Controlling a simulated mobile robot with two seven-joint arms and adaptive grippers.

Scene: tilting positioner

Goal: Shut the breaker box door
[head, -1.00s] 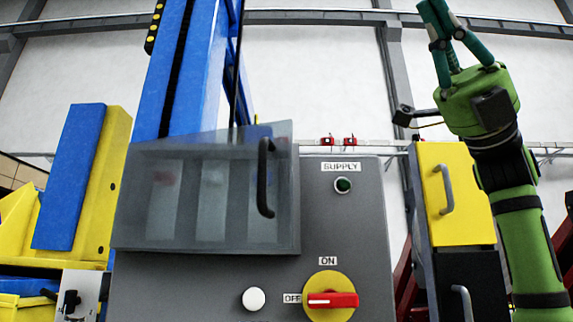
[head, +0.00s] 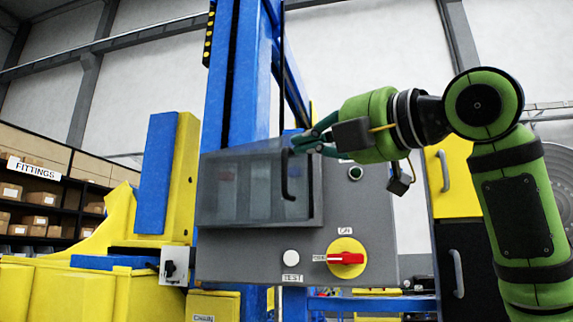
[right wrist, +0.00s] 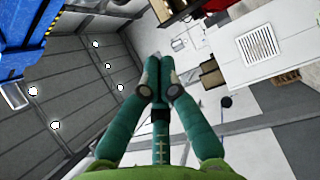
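The breaker box (head: 372,215) is a grey panel with a smoky see-through door (head: 235,200) at its upper left. The door carries a dark upright handle (head: 285,176) near its right side. The door's right part seems to stand out from the panel; how far is hard to tell. My right gripper (head: 299,143) reaches in from the right, beside the handle's upper end; contact cannot be told. In the right wrist view, the right gripper's (right wrist: 157,82) fingertips are together with nothing visible between them. My left gripper is not in view.
Below the door are a white button (head: 291,257) and a red switch (head: 346,258) on a yellow disc. A blue column (head: 243,80) rises behind the box. A yellow cabinet (head: 457,180) stands at right, and FITTINGS shelves (head: 40,200) stand at far left.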

